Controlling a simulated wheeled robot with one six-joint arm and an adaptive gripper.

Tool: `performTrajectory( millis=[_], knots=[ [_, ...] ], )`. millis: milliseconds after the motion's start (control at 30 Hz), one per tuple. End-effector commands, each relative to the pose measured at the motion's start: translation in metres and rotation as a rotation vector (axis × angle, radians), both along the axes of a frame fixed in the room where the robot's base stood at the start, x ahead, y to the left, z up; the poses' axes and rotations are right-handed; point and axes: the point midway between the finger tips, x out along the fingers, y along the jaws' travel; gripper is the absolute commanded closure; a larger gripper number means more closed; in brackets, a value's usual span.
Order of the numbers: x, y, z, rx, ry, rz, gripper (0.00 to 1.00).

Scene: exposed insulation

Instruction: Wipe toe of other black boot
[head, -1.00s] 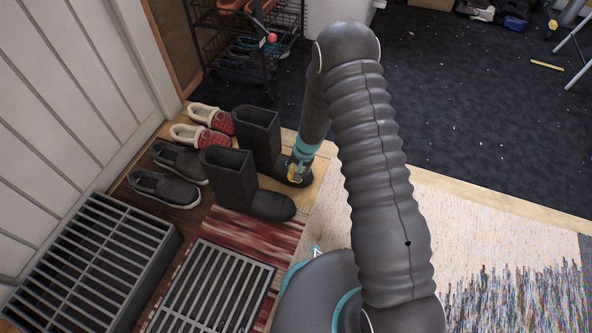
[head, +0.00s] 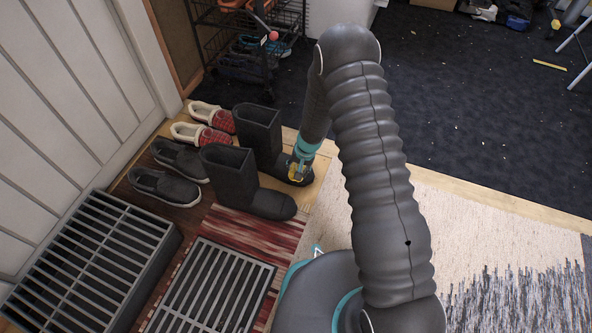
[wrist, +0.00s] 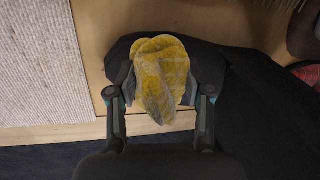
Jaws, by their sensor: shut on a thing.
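Two tall black boots stand side by side, toes to the right in the head view. The far boot (head: 259,138) has its toe under my gripper (head: 299,172); the near boot (head: 232,180) stands in front of it with its toe clear. In the wrist view, my gripper (wrist: 162,92) is shut on a bunched yellow cloth (wrist: 163,65) with a greyish, soiled part. The cloth lies over the toe of the far boot (wrist: 250,110) and seems to touch it. The cloth covers part of that toe.
Red plaid slippers (head: 207,133) and dark slip-on shoes (head: 168,177) stand left of the boots. A grey slatted crate (head: 98,250) and a floor grate (head: 215,285) lie nearer. A wire shoe rack (head: 245,40) stands behind. The pale rug (head: 450,220) is open at right.

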Motion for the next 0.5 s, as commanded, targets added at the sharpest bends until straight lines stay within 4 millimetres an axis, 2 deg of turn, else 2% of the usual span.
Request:
performTrajectory(
  millis=[200,500],
  knots=[
    [0.017,-0.007,0.002,0.000,-0.002,-0.003,0.82],
    [0.025,-0.009,0.000,0.000,-0.001,-0.001,0.82]
  ],
)
